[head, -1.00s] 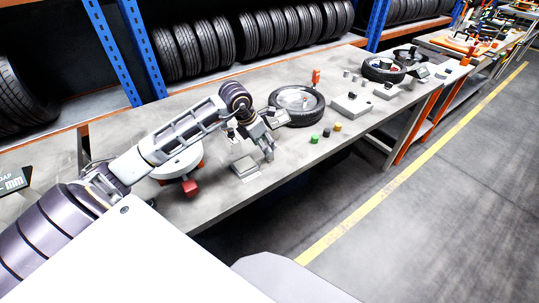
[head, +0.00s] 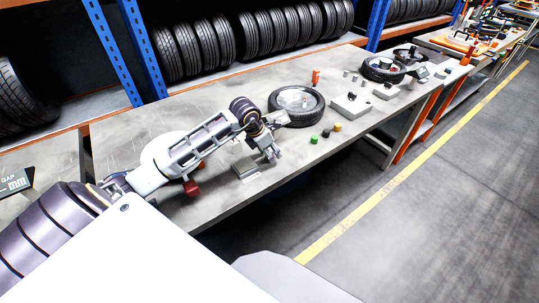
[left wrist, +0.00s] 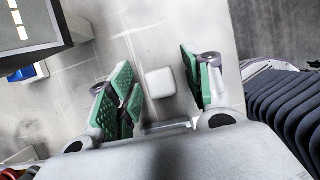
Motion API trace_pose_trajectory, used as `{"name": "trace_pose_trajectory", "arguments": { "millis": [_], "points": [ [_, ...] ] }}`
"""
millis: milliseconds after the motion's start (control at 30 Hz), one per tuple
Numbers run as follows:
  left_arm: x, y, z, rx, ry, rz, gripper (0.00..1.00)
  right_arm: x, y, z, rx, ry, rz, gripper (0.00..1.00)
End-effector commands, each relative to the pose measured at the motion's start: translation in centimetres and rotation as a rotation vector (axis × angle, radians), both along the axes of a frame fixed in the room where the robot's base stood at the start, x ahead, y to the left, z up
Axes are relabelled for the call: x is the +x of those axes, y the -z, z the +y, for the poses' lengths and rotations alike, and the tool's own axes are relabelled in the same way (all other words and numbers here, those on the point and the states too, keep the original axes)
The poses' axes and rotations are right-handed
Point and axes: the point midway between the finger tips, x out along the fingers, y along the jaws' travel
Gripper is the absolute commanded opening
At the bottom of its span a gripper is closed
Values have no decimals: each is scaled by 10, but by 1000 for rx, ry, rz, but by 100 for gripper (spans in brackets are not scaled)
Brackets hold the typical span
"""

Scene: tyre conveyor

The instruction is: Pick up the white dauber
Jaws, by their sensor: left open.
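In the left wrist view a small white block with rounded corners (left wrist: 160,83), which looks like the white dauber, stands on the grey table top between my left gripper's fingers. My left gripper (left wrist: 165,88) is open, with green finger pads on both sides of the block and a visible gap to each. In the head view my left gripper (head: 272,154) is low over the front part of the table; the white dauber cannot be made out there and seems hidden behind it. My right gripper is not in view.
Green (head: 314,139), dark (head: 326,133) and yellow (head: 337,127) daubers stand to the right along the table (head: 220,208). A tyre (head: 297,105) lies behind them. A grey block (head: 246,168) sits left of the gripper. A red-handled item (head: 191,187) is near the front edge.

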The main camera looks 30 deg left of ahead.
Motion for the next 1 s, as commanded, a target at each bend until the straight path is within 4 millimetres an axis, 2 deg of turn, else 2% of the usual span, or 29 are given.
{"name": "trace_pose_trajectory", "arguments": {
  "millis": [167,467,867,1000],
  "points": [
    [0,1,0,0,1,0,50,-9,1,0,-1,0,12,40],
    [0,1,0,0,0,0,50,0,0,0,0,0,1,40],
    [0,1,0,0,0,0,1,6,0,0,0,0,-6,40],
    [0,1,0,0,0,-1,1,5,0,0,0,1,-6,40]
  ]
}}
